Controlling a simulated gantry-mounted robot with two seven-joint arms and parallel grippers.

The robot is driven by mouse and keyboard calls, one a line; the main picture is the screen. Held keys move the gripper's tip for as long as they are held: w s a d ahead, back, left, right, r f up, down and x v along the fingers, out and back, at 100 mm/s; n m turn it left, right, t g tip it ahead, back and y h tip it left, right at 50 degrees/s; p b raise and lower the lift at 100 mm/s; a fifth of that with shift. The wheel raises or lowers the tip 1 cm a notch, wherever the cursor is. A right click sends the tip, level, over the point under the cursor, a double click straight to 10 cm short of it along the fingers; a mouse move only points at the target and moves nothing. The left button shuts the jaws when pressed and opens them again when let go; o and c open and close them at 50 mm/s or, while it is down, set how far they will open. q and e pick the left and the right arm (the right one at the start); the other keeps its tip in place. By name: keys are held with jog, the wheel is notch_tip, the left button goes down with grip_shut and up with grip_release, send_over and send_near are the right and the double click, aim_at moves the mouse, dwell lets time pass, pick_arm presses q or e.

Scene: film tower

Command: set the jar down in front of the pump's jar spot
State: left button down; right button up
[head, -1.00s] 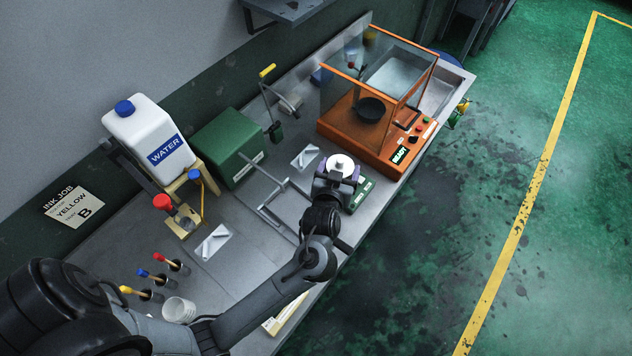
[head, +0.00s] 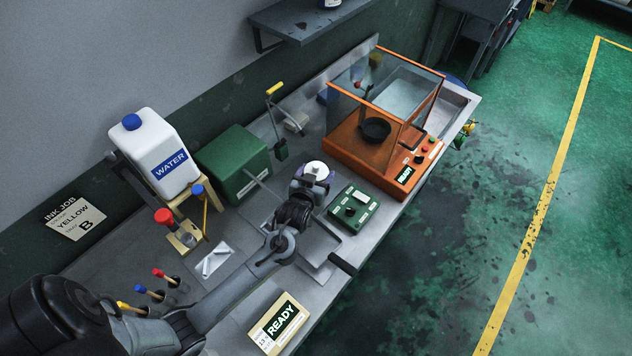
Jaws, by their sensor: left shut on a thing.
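The jar (head: 317,170) shows a white round lid and a purplish body. My left gripper (head: 312,184) is shut on it from the near side, and its fingers are mostly hidden by the wrist. The jar is upright, near the middle of the bench, between the green box (head: 234,163) and the orange glass-walled machine (head: 372,150). I cannot tell whether its base touches the bench. The pump seems to be the device with a yellow-handled lever (head: 274,90), behind the jar. Its jar spot is not clearly visible. My right gripper is not in view.
A small green control box (head: 353,208) stands right of the jar. A white water jug (head: 154,153) stands on a wooden stand at left. Colored-handled tools (head: 166,277) sit in the bench front left. A display box reading READY (head: 278,321) lies at the near edge.

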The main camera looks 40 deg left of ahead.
pick_arm(q)
jog(key=shift+f, duration=1.85)
jog(key=shift+f, duration=0.1)
jog(key=shift+f, duration=0.1)
jog(key=shift+c, duration=0.8)
grip_release()
